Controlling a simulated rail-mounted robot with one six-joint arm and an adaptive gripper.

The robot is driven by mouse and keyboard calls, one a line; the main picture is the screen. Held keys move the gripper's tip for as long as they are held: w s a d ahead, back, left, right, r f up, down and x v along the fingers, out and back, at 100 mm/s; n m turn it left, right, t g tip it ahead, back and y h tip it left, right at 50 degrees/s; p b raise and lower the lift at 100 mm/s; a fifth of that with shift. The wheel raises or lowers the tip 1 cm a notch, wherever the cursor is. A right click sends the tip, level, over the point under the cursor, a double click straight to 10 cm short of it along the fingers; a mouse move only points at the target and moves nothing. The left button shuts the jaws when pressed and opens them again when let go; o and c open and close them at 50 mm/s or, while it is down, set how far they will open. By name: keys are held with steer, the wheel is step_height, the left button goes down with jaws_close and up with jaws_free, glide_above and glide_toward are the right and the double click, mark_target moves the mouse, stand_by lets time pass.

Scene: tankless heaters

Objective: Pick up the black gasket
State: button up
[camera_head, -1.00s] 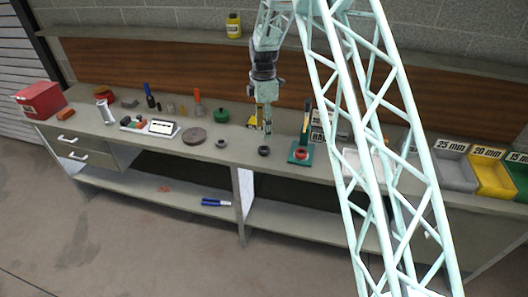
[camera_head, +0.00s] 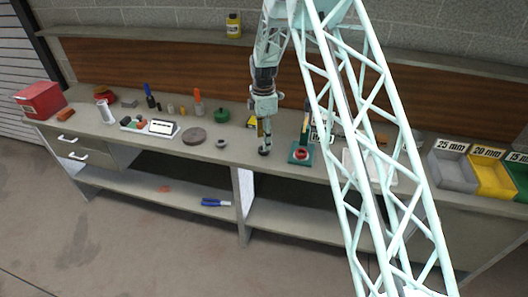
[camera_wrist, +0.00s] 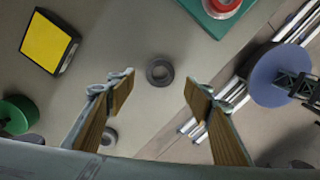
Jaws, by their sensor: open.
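The black gasket (camera_head: 264,153) is a small dark ring lying flat on the bench, near its front edge. In the wrist view the gasket (camera_wrist: 160,71) lies between and beyond the fingertips, with bare bench around it. My gripper (camera_head: 265,146) points down just above the gasket and partly hides it in the head view. In the wrist view my gripper (camera_wrist: 160,87) is open and empty, one finger on each side of the ring, with no visible contact.
A lighter grey ring (camera_head: 221,144) lies to the left. A green stand with a red ring (camera_head: 301,155) is close on the right. A yellow-faced box (camera_wrist: 47,43) and a green round part (camera_wrist: 14,114) are nearby. Coloured bins (camera_head: 490,175) stand far right.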

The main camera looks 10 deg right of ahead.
steer(key=shift+f, duration=2.6)
steer(key=c, duration=0.9)
